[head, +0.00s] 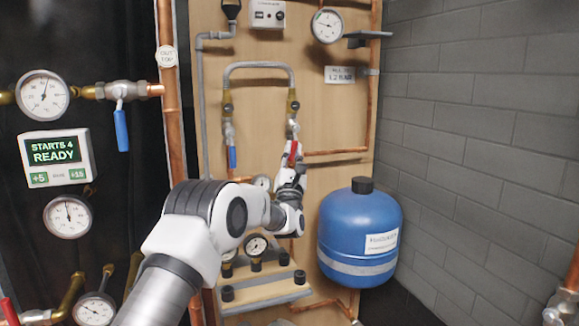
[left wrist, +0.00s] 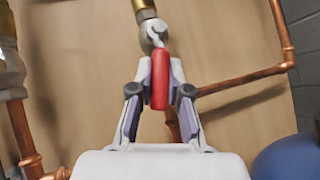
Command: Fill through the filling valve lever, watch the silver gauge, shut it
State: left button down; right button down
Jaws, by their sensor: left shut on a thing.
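The red lever (head: 293,150) of the filling valve hangs below the right end of the grey looped hose (head: 258,66). In the left wrist view the red lever (left wrist: 160,80) points straight down from its valve body (left wrist: 152,32). My left gripper (head: 291,172) is shut on the lever, with a finger on each side in the left wrist view (left wrist: 160,92). The silver gauge (head: 327,25) with a white face is at the top right of the wooden board; its numbers are too small to read. My right gripper is not in view.
A sign reading about 1.2 bar (head: 340,74) sits below the gauge. A blue lever (head: 232,157) hangs at the hose's left end. A blue tank (head: 360,232) stands right of my gripper. Copper pipe (left wrist: 240,80) runs close to the right of the lever.

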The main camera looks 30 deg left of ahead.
pick_arm(q)
jog(key=shift+w+d+f+n+y, duration=0.1)
jog(key=shift+w+f+n+y, duration=0.05)
jog(key=shift+n+y, duration=0.25)
jog(key=c, duration=1.1)
grip_release()
jog(key=v, duration=1.2)
jog(key=shift+d, duration=0.1)
